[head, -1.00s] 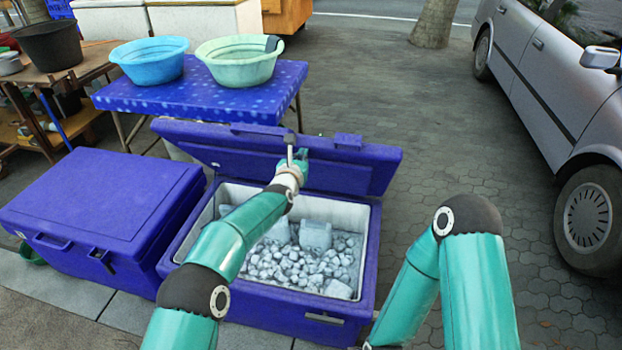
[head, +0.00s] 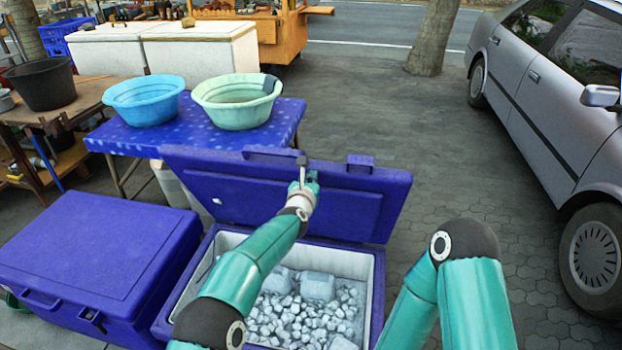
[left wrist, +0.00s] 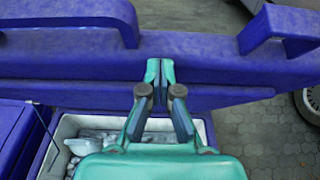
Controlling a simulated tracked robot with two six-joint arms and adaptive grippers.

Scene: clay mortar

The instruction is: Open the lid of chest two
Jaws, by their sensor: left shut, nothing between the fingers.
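Two blue chests stand side by side. The left chest (head: 100,255) has its lid down. The right chest (head: 377,300) stands open, with its raised lid (head: 360,205) standing at its back edge and its inner face toward me. Pale ice-like lumps (head: 300,310) fill its white-lined inside. My left gripper (head: 303,172) is shut and empty, reaching over the chest at the lid near its upper edge. In the left wrist view the closed fingertips (left wrist: 160,70) are in front of the lid (left wrist: 215,68); I cannot tell whether they touch it. My right gripper is out of view.
Behind the chests is a blue table (head: 180,140) with a blue basin (head: 145,100) and a pale green basin (head: 237,100). A wooden table with a black bucket (head: 40,82) stands at left. A silver car (head: 550,110) is at right. The paving right of the chests is clear.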

